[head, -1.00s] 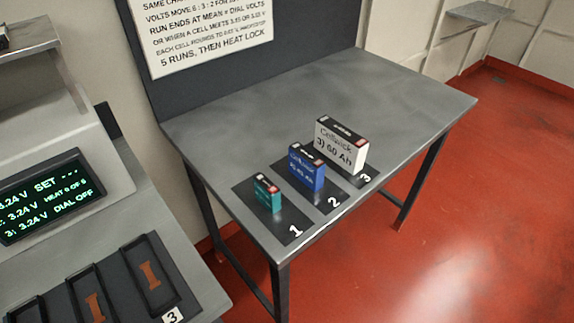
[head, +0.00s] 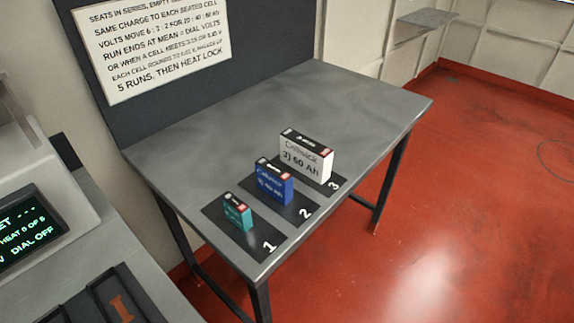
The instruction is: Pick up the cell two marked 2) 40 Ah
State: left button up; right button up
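The blue cell two (head: 273,183) stands upright on the dark mat marked 2 (head: 299,208) on the grey table (head: 350,110). It is the middle one of three cells. The small teal cell (head: 237,212) stands to its left on the mat marked 1 (head: 250,243). The larger white cell, marked 3) 60 Ah (head: 305,157), stands to its right on the mat marked 3 (head: 333,186). Neither of my grippers shows in the head view.
A console with a green-lettered display (head: 30,228) and dark seats (head: 110,298) is at the lower left. A text sign (head: 160,45) hangs on the dark panel behind the table. The table's back and right are clear. Open red floor (head: 440,200) lies to the right.

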aim_at(274, 181)
jog(key=k+l+u, duration=0.1)
jog(key=l+u, duration=0.15)
jog(key=l, duration=0.2)
jog(key=k+l+u, duration=0.2)
jog(key=l, duration=0.2)
jog(key=l+u, duration=0.25)
jog(key=l, duration=0.15)
jog(key=k+l+u, duration=0.2)
jog(key=l, duration=0.15)
